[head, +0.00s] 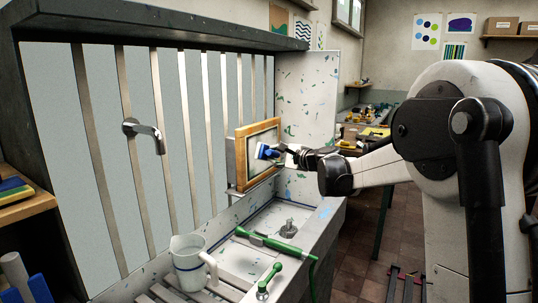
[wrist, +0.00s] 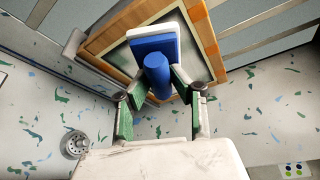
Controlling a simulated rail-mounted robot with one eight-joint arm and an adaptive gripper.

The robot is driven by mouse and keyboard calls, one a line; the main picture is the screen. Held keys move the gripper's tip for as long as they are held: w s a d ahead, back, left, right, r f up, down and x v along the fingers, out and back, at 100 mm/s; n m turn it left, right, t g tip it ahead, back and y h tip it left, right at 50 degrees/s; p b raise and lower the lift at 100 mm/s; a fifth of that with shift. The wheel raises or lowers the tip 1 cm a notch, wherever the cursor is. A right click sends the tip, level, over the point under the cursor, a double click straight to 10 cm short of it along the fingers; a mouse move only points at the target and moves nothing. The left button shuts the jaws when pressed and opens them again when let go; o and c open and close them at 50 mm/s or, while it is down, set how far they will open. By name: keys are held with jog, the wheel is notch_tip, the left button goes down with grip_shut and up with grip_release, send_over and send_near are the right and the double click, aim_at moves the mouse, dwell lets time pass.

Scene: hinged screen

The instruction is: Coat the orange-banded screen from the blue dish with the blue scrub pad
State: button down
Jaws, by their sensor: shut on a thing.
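The screen (head: 242,163) has an orange-brown wooden frame and stands upright at the far end of the sink, by the slatted back wall. Its frame also shows in the wrist view (wrist: 203,35), around a grey-green panel. The blue scrub pad (head: 264,152) has a white layer and a thick blue handle (wrist: 157,75). My gripper (head: 281,150) is shut on that handle and holds the pad in front of the panel. The pad overlaps the panel in both views; I cannot tell whether they touch. I cannot make out a blue dish.
A white jug (head: 188,262) and a green-handled spray tool (head: 268,244) with a hose are at the near end of the sink. A metal tap (head: 146,132) sticks out from the slatted wall. A paint-speckled side panel (head: 308,95) closes the sink's far end.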

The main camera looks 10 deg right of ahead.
aim_at(278, 155)
jog(key=shift+s+d, duration=0.15)
jog(key=shift+s+d, duration=0.95)
jog(key=shift+d, duration=0.05)
dwell(0.4)
